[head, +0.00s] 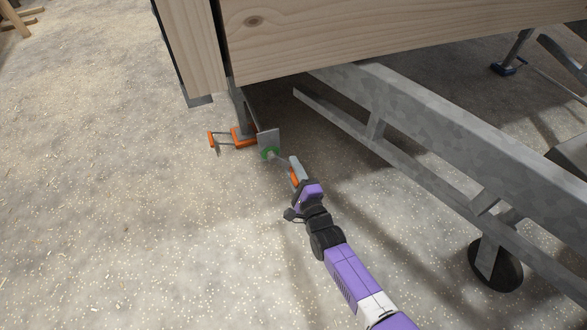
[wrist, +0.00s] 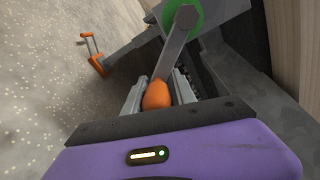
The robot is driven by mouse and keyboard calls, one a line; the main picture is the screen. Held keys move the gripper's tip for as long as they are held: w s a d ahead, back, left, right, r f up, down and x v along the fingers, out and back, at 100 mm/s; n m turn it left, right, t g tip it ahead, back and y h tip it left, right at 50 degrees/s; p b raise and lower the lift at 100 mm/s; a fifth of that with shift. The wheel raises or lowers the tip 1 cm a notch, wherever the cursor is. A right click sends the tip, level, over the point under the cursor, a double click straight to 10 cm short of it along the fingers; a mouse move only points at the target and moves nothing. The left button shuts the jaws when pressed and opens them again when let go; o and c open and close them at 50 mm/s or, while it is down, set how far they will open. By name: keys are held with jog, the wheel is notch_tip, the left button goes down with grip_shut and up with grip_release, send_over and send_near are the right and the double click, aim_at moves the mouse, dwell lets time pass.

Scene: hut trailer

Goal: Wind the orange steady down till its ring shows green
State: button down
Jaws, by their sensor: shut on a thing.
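The orange steady (head: 243,136) is under the near corner of the trailer, with orange parts low by the ground. A grey crank arm (wrist: 175,45) runs from the ring down to an orange grip (wrist: 157,94). My gripper (head: 296,172) is shut on this orange grip, which sits between the jaws (wrist: 161,92) in the wrist view. Whether the steady's foot touches the ground is not clear.
The wooden trailer body (head: 400,35) overhangs the steady. A galvanised chassis rail (head: 430,125) runs to the right of my arm. The floor at left is open.

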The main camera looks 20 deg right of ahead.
jog(key=c, duration=1.1)
grip_release()
jog(key=shift+s+a+f, duration=0.1)
jog(key=shift+a+f, duration=0.05)
jog(key=shift+a, duration=0.2)
jog(key=shift+d, duration=0.1)
jog(key=s+p, duration=0.3)
jog(key=s, duration=0.4)
jog(key=shift+s, duration=0.35)
